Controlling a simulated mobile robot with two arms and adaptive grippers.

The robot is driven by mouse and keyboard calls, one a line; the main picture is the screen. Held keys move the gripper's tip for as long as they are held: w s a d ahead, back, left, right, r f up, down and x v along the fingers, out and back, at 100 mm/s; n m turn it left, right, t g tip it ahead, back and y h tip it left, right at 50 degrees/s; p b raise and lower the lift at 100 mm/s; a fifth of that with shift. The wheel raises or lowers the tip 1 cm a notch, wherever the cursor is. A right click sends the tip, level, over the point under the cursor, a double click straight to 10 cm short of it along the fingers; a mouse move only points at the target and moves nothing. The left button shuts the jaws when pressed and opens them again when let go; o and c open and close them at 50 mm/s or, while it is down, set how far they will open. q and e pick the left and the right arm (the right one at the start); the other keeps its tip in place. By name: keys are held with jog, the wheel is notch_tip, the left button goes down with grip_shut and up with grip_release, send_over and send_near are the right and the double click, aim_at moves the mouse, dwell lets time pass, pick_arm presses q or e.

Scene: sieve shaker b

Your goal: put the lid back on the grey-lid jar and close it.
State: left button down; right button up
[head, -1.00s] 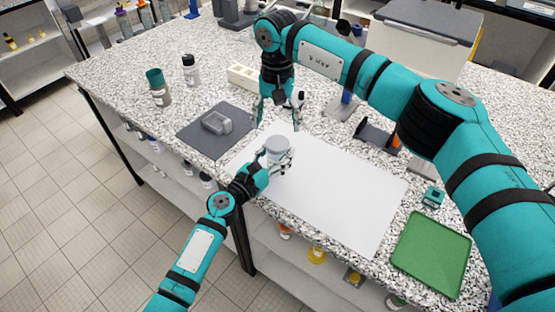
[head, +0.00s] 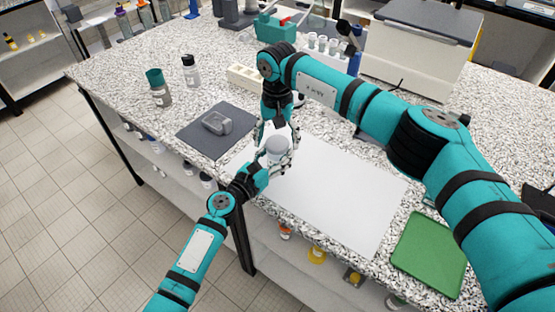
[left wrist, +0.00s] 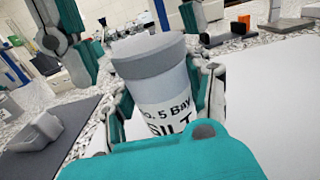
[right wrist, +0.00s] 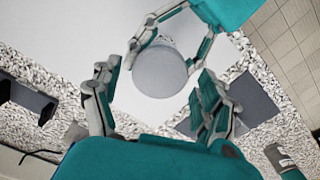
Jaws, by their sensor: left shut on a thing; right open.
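The jar (left wrist: 165,95) is pale with a label reading "No. 5 BAY SILT". Its grey lid (left wrist: 148,52) sits on its top; whether it is fastened I cannot tell. In the head view the lid (head: 277,146) is just below my right gripper (head: 277,128). My left gripper (head: 274,165) is shut around the jar's body, over the near-left part of the white sheet. In the right wrist view the round lid (right wrist: 160,70) shows from above, with my open right fingers (right wrist: 157,90) spread on either side of it, apart from it.
A green tray (head: 430,255) is at the right front. The sheet's right part is clear.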

jog(key=shift+f, duration=0.4)
jog(key=shift+c, duration=0.3)
jog(key=c, duration=1.2)
jog(key=shift+o, duration=0.2)
jog(key=m, duration=0.6)
jog(key=shift+m, duration=0.3)
jog(key=o, duration=1.3)
jog(key=shift+c, duration=0.2)
jog(key=shift+r, duration=0.15)
jog(key=shift+r, duration=2.15)
